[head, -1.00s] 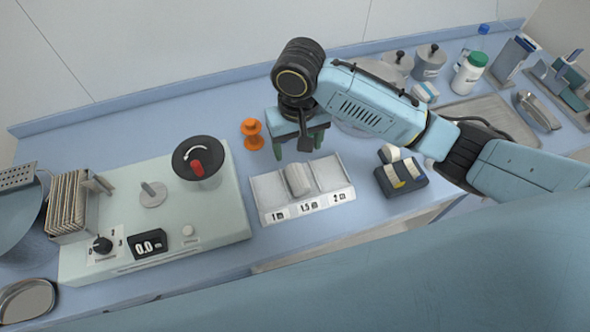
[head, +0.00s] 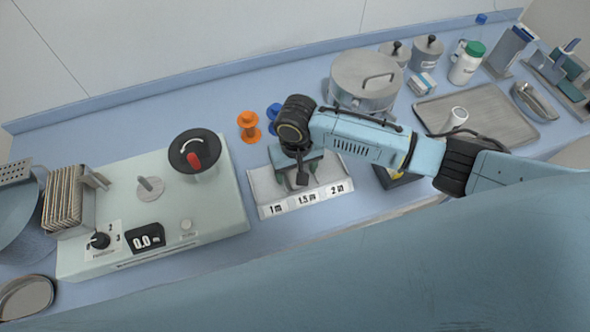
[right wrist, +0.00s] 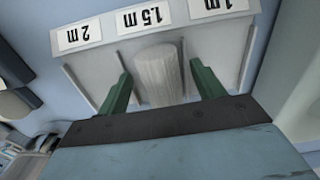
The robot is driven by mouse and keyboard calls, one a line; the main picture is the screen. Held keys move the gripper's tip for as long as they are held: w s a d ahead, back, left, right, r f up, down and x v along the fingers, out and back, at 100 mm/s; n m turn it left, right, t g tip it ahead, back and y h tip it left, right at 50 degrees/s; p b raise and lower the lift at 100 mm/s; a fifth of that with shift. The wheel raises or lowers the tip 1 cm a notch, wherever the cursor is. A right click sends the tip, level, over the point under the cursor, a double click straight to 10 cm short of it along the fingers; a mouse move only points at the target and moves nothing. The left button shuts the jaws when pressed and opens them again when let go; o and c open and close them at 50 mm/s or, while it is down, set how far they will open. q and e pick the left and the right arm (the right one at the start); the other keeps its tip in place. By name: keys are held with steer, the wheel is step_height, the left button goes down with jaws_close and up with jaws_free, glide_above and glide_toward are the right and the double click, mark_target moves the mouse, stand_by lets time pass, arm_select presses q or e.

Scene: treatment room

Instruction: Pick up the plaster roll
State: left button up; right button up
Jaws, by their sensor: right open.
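The plaster roll (right wrist: 158,72) is a pale cylinder lying in the middle, 1.5 m compartment of a light grey three-part tray (head: 262,188). The tray also shows in the right wrist view (right wrist: 88,62), labelled 1 m, 1.5 m and 2 m. My right gripper (head: 297,182) is down over the middle compartment and hides most of the roll in the head view. In the right wrist view its green fingers (right wrist: 162,88) are open, one on each side of the roll, with gaps visible. My left gripper is not in view.
A machine with a dial and display (head: 150,215) stands left of the tray. Orange (head: 249,127) and blue (head: 273,112) spools stand behind it. A lidded pot (head: 365,78) and a metal tray (head: 490,105) bearing a white roll (head: 457,117) are right. A dark holder is partly hidden by my arm.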

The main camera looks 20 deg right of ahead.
steer(key=c, duration=1.1)
steer(key=shift+r, duration=0.1)
